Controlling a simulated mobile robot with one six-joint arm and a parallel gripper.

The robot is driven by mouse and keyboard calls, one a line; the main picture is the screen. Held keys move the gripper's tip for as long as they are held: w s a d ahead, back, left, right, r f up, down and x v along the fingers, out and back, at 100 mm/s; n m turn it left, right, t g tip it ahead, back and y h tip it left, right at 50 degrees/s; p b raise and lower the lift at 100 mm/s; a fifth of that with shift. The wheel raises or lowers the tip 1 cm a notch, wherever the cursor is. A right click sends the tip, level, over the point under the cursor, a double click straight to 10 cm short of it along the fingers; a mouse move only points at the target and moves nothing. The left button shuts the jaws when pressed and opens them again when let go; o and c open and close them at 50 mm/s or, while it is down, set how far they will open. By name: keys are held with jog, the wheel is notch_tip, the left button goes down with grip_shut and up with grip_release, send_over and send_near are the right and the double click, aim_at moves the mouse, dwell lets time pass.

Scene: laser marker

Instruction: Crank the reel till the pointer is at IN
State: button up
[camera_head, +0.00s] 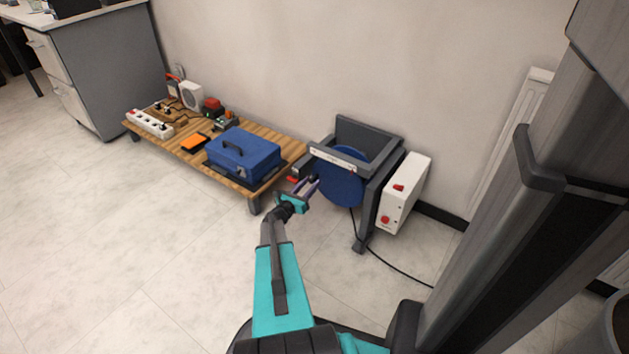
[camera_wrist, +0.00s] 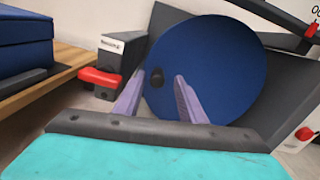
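The reel is a blue disc (camera_head: 342,182) in a dark grey frame (camera_head: 370,130) on the floor; it fills the middle of the wrist view (camera_wrist: 210,65). A small black knob (camera_wrist: 157,77) stands on the disc's face, left of its middle. My gripper (camera_head: 313,180) is in front of the disc. In the wrist view my gripper (camera_wrist: 161,77) has its two purple fingers apart, with the knob showing between the tips and gaps on both sides. A white strip (camera_head: 333,158) lies on the frame's top bar; its marks and any pointer are too small to read.
A red handle (camera_wrist: 100,77) on a dark block is left of the fingers. A low wooden table (camera_head: 263,190) with a blue toolbox (camera_head: 243,160) stands left. A white box (camera_head: 404,194) with red buttons is at the frame's right. A cable crosses the floor; the front floor is clear.

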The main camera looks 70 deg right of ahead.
jog(key=shift+x, duration=1.4)
